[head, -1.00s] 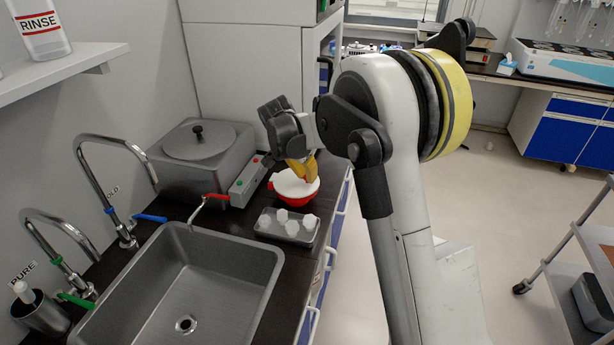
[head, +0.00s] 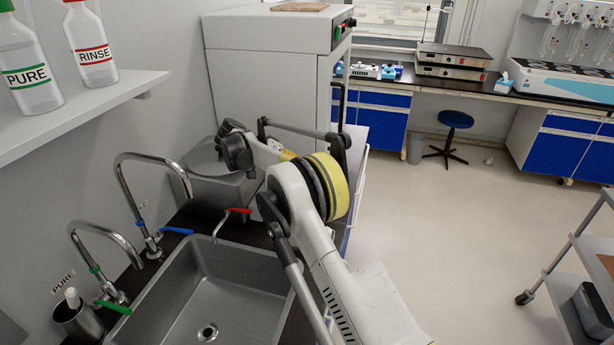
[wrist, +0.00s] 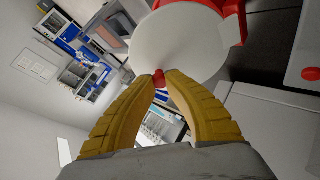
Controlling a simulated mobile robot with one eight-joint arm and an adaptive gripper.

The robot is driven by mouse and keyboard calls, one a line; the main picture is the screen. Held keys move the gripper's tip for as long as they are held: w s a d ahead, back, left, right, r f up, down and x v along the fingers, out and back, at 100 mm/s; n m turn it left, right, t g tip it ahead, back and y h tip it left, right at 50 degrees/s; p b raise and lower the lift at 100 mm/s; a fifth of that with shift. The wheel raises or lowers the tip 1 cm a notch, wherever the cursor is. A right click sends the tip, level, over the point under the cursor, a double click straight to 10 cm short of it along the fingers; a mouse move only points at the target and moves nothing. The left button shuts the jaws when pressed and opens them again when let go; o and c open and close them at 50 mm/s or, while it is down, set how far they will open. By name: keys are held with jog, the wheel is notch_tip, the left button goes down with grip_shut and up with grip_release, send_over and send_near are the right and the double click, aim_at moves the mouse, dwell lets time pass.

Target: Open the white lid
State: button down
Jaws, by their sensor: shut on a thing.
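The white lid (wrist: 175,45) shows as a round disc at the top middle of the wrist view, with a small red tab (wrist: 158,80) at its near edge. A red container (wrist: 235,18) shows behind and beside the disc. I cannot tell how far the lid is raised from it. My gripper (wrist: 160,76) has its yellow fingers closed together at the red tab. In the head view, the dark gripper body (head: 237,150) is over the grey distiller box, with its fingers out of sight. The lid and container are hidden there behind my arm.
The grey distiller box (head: 205,195) stands against the wall beyond the sink (head: 235,300). Curved taps (head: 150,165) rise at the sink's left. A tall white cabinet (head: 265,85) is behind. Bottles (head: 92,45) stand on the left shelf. Open floor lies to the right.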

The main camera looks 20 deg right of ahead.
jog(key=shift+w+a+r+n+g+h, duration=0.3)
jog(key=shift+w+a+r+g+h, duration=0.2)
jog(key=shift+w+a+h, duration=0.4)
jog(key=shift+s+d, duration=0.1)
jog(key=shift+s, duration=0.1)
jog(key=c, duration=1.2)
grip_release()
jog(key=shift+d, duration=0.2)
jog(key=shift+c, duration=0.2)
jog(key=shift+a, duration=0.1)
jog(key=shift+r, duration=0.1)
notch_tip(320, 180, up, 10)
